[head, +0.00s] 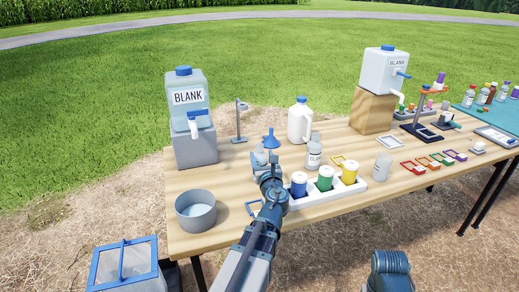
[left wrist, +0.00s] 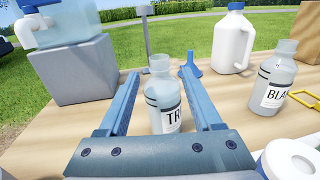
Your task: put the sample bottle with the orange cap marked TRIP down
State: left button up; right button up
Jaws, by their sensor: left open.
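The sample bottle marked TR (left wrist: 165,105), the rest of its label hidden, stands upright on the wooden table (head: 235,178). Its neck is clear and I see no orange cap on it. My left gripper (left wrist: 161,85) is open, with one finger on each side of the bottle and small gaps visible. In the head view my left gripper (head: 264,160) reaches in over the table and mostly hides this bottle. My right gripper is not in view; only a part of my right arm shows at the bottom.
A bottle marked BLA (left wrist: 275,80) stands to the right. A blue funnel (head: 271,140) and a white jug (head: 300,121) are behind. A grey pot (head: 196,214) is left.

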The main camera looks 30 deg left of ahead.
pick_arm(q)
jog(key=shift+v, duration=2.05)
jog(key=s+d+n+g+h+p, duration=0.3)
jog(key=s+d+n+p, duration=0.3)
jog(key=d, duration=0.4)
jog(key=s+d+n+g+h+p, duration=0.4)
jog(key=s+d+n+g+p, duration=0.2)
jog(key=d+n+p, duration=0.3)
jog(key=s+d+n+g+h+p, duration=0.3)
jog(key=s+d+n+g+p, duration=0.2)
jog(key=d, duration=0.7)
jog(key=s+n+p, duration=0.2)
jog(key=n, duration=0.2)
jog(key=shift+s+d+r, duration=0.2)
jog(key=shift+d+r, duration=0.1)
jog(key=shift+r, duration=0.05)
